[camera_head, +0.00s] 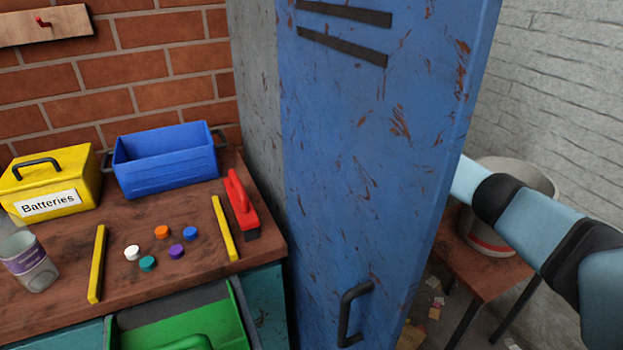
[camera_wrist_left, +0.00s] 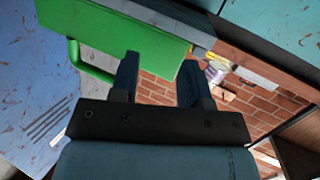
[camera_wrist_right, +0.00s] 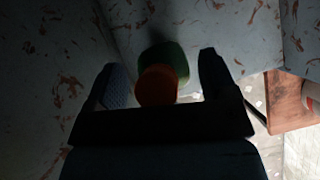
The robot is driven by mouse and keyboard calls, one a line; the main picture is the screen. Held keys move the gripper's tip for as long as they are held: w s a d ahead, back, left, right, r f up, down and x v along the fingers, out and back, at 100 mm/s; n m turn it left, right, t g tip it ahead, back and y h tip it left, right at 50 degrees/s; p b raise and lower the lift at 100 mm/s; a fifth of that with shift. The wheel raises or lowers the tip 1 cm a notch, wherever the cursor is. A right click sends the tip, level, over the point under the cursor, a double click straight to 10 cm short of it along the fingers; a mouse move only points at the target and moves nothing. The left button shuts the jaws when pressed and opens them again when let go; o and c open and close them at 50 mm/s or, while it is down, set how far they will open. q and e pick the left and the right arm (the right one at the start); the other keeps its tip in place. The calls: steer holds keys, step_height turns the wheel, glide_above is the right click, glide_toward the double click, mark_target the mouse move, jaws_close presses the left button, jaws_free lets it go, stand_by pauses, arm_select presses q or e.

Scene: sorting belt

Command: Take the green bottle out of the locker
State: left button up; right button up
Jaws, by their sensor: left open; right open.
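The blue locker (camera_head: 375,150) has a scratched door with dark vent slots and a black handle (camera_head: 350,312). My right arm reaches in from the right in the head view and passes behind the door, which hides its gripper. In the right wrist view, the green bottle (camera_wrist_right: 179,57) with an orange cap is in a dim, rust-marked space. My right gripper (camera_wrist_right: 161,66) is open, with one finger on each side of the bottle; contact cannot be told. My left gripper (camera_wrist_left: 160,70) is open and empty near a green bin (camera_wrist_left: 125,45).
The wooden bench (camera_head: 70,270) holds a blue bin (camera_head: 170,165), a yellow Batteries box (camera_head: 60,175), a red-handled tool (camera_head: 240,205), a cup (camera_head: 28,262) and several caps. A metal bucket (camera_head: 485,235) stands on a small table (camera_head: 480,270) at right.

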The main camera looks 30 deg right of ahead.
steer(key=c, duration=1.3)
steer(key=shift+r, duration=0.1)
jaws_close()
steer(key=shift+r, duration=0.1)
